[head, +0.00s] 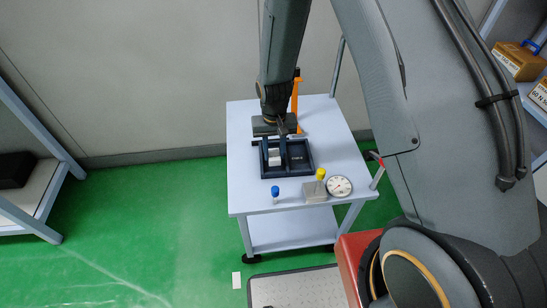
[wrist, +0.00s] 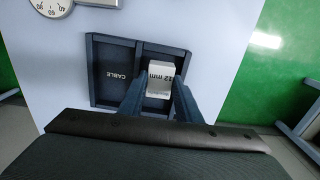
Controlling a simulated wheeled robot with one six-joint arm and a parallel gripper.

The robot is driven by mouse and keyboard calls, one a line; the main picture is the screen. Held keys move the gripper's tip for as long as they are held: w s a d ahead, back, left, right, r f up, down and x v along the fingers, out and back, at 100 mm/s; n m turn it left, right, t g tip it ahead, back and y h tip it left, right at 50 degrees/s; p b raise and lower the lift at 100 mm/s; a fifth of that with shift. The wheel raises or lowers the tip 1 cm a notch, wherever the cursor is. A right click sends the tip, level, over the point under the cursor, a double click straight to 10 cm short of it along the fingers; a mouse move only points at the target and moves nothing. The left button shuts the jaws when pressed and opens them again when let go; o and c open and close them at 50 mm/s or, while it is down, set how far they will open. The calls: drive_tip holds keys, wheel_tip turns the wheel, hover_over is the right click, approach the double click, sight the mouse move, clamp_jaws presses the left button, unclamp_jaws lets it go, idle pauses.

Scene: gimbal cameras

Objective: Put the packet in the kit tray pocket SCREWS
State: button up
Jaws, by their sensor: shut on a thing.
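The packet (wrist: 160,78) is a small white block printed "12 mm". My gripper (wrist: 158,92) is shut on it, with one finger on each side. The dark blue kit tray (wrist: 114,46) lies on the cart top; it also shows in the head view (head: 297,174). One pocket is marked CABLE. The packet is over or inside the other pocket, the right one in the wrist view; I cannot tell whether it touches the floor. No SCREWS label is visible. In the head view my gripper (head: 274,146) points down at the tray's left half, with the packet (head: 275,160) in it.
The tray stands on a pale cart (head: 240,130). In front of it are a blue-capped item (head: 275,192), a grey block with a yellow knob (head: 314,194) and a round dial (head: 339,187). An orange upright (head: 296,95) stands behind. The cart's left side is clear.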

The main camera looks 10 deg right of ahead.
sight(274, 154)
drive_tip(key=shift+f, duration=1.65)
drive_tip(key=shift+f, duration=0.15)
drive_tip(key=o, duration=0.8)
wheel_tip(274, 154, up, 11)
drive_tip(key=shift+f+b, duration=0.15)
drive_tip(key=shift+b, duration=0.6)
drive_tip(key=shift+t, duration=0.3)
drive_tip(key=s+d+r, duration=0.3)
drive_tip(key=s+r, duration=0.1)
drive_tip(key=s, duration=0.1)
drive_tip(key=s+d+r, duration=0.4)
drive_tip(key=s+r, duration=0.1)
drive_tip(key=s, duration=0.1)
drive_tip(key=s+d+r, duration=0.4)
drive_tip(key=s+r, duration=0.1)
drive_tip(key=s, duration=0.1)
drive_tip(key=shift+d+r, duration=0.15)
